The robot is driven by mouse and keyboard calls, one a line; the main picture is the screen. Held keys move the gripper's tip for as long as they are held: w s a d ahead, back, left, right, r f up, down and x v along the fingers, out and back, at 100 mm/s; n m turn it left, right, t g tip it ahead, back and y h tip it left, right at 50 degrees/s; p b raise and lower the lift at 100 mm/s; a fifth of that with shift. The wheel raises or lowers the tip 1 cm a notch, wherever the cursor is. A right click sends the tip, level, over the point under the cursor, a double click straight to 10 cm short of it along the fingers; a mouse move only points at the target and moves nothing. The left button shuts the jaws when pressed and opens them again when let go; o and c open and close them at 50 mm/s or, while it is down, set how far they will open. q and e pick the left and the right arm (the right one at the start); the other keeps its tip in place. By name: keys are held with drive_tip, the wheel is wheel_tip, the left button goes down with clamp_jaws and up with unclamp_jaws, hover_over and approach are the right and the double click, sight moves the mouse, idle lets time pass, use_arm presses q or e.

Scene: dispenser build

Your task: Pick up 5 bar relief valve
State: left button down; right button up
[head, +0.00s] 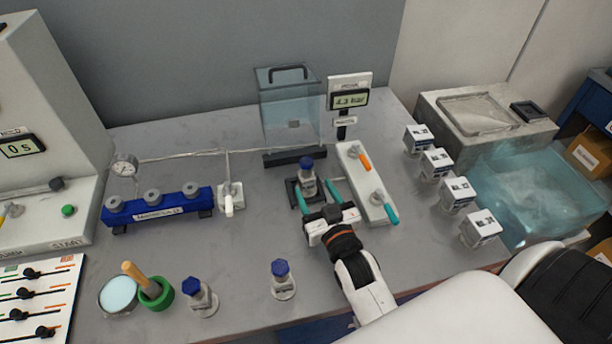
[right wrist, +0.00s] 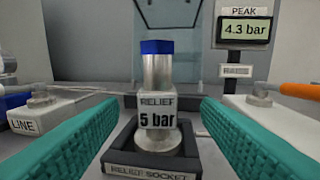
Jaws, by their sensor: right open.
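The 5 bar relief valve (right wrist: 158,105) stands upright in the black relief socket (right wrist: 150,167). It has a blue cap, a metal body and a label reading "RELIEF 5 bar". In the head view the valve (head: 307,180) is at the table's middle. My right gripper (head: 318,190) is open, its teal fingers on either side of the valve. In the right wrist view the fingers (right wrist: 160,135) are spread apart, with a visible gap to the valve on each side. My left gripper is not in view.
Two other blue-capped valves (head: 201,298) (head: 282,280) stand at the front. A panel with an orange and a teal lever (head: 357,175) is right of the socket. A clear guard box (head: 290,105) stands behind. Several white boxes (head: 457,195) line the right side.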

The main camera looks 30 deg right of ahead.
sight(309, 184)
drive_tip(key=w, duration=0.2)
drive_tip(key=w+p, duration=0.1)
drive_tip(key=w, duration=0.2)
drive_tip(key=shift+d+f+p, duration=0.15)
drive_tip(key=shift+p, duration=0.15)
drive_tip(key=shift+w+f, duration=0.1)
drive_tip(key=shift+w, duration=0.2)
drive_tip(key=shift+s, duration=0.1)
drive_tip(key=shift+c, duration=0.6)
drive_tip(key=c, duration=1.1)
